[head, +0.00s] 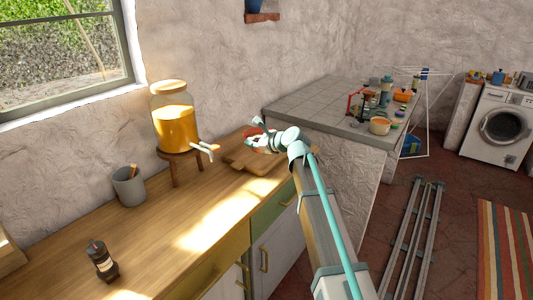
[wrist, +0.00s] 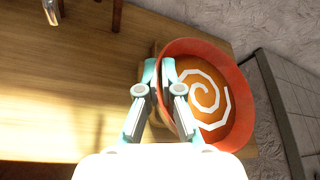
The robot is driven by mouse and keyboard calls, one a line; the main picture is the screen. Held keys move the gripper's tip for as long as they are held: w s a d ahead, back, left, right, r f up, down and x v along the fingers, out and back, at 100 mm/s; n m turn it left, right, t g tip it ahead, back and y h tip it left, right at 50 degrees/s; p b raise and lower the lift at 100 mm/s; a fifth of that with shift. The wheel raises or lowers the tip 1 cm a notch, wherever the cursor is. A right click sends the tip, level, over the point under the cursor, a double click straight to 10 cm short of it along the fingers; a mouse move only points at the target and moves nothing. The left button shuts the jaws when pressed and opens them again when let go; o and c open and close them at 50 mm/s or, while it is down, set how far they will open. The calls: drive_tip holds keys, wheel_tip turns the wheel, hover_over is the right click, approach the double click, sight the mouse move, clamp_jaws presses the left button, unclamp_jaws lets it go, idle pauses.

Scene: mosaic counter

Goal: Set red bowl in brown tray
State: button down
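The red bowl (wrist: 235,75) fills the right of the wrist view, with an orange inside and a white spiral. In the head view only a red bit of it (head: 249,132) shows behind my gripper (head: 262,138). In the wrist view my gripper (wrist: 158,72) has one finger inside the bowl and one outside, close together with the near rim between them. The bowl is over or on a wooden board (head: 248,162); contact is hard to tell. A brown box-like edge (head: 10,258), possibly the brown tray, is cut off at the head view's left border.
A juice dispenser (head: 174,125) on a wooden stand, a grey crock (head: 128,187) and a dark pepper mill (head: 101,260) stand on the wooden counter (head: 175,225). Its middle is clear. A tiled counter (head: 315,103) with pots lies beyond.

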drive_tip(key=shift+w+a+f+p, duration=0.35)
drive_tip(key=shift+w+a+f, duration=0.25)
drive_tip(key=shift+w+f, duration=1.25)
drive_tip(key=shift+w+a+f+p, duration=0.3)
drive_tip(key=shift+w+a+f, duration=0.3)
drive_tip(key=shift+w+f, duration=1.25)
drive_tip(key=shift+w+a+f+p, duration=0.35)
drive_tip(key=shift+w+a+f, duration=0.45)
drive_tip(key=shift+w, duration=1.85)
drive_tip(key=f, duration=0.3)
drive_tip(key=shift+d+f, duration=0.2)
drive_tip(key=shift+f, duration=0.1)
drive_tip(key=c, duration=1.8)
unclamp_jaws()
drive_tip(key=shift+f, duration=0.15)
drive_tip(key=o, duration=0.5)
